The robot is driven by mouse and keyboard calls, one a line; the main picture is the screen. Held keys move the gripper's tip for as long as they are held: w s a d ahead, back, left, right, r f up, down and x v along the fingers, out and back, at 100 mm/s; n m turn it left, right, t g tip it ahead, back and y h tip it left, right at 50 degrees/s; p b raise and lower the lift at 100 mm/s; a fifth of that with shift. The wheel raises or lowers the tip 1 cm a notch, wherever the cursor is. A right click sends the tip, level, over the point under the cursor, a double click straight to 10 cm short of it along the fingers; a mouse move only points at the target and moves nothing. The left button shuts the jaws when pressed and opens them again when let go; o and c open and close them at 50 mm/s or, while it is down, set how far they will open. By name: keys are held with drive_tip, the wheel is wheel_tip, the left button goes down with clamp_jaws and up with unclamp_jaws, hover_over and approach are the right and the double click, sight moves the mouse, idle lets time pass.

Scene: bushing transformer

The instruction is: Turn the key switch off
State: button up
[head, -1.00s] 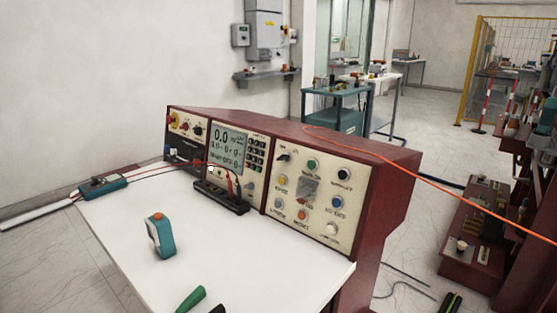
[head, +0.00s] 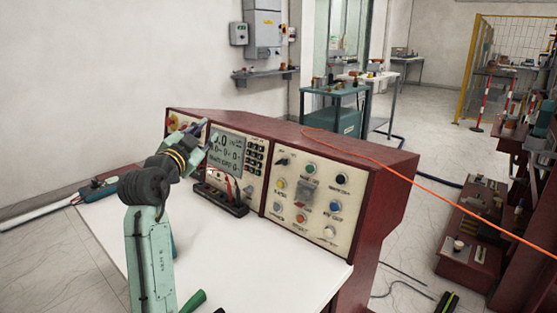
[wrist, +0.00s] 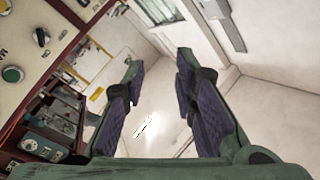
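The control console (head: 385,200) is dark red with cream panels and stands at the back of the white table. A black switch (head: 282,161) sits at the top left of its right panel; it looks like the key switch, but it is too small to be sure. My gripper (head: 204,130) is in front of the console's left part, beside the display, apart from and to the left of that switch. In the wrist view my gripper (wrist: 160,72) is open, with nothing between its fingers. A console panel edge with a black knob (wrist: 41,37) shows at upper left there.
Several coloured buttons surround the switch on the right panel. A black terminal strip with leads (head: 220,198) stands before the console. A meter (head: 98,190) lies at the table's left. An orange cable (head: 430,185) crosses at right. The white tabletop (head: 265,260) is clear at front right.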

sight(278, 162)
drive_tip(key=w+d+f+m+g+h, duration=0.35)
drive_tip(key=d+f+m+g, duration=0.3)
drive_tip(key=d+f, duration=0.5)
drive_tip(key=shift+n+g+h, duration=0.25)
drive_tip(key=shift+h, duration=0.1)
drive_tip(key=x, duration=0.3)
drive_tip(key=d+r+p+x, duration=0.1)
drive_tip(key=x, duration=0.2)
drive_tip(key=p+x, duration=0.1)
drive_tip(key=x, duration=0.3)
drive_tip(key=shift+s+d+r, duration=0.15)
drive_tip(key=shift+s+d, duration=0.1)
drive_tip(key=shift+s, duration=0.05)
clamp_jaws()
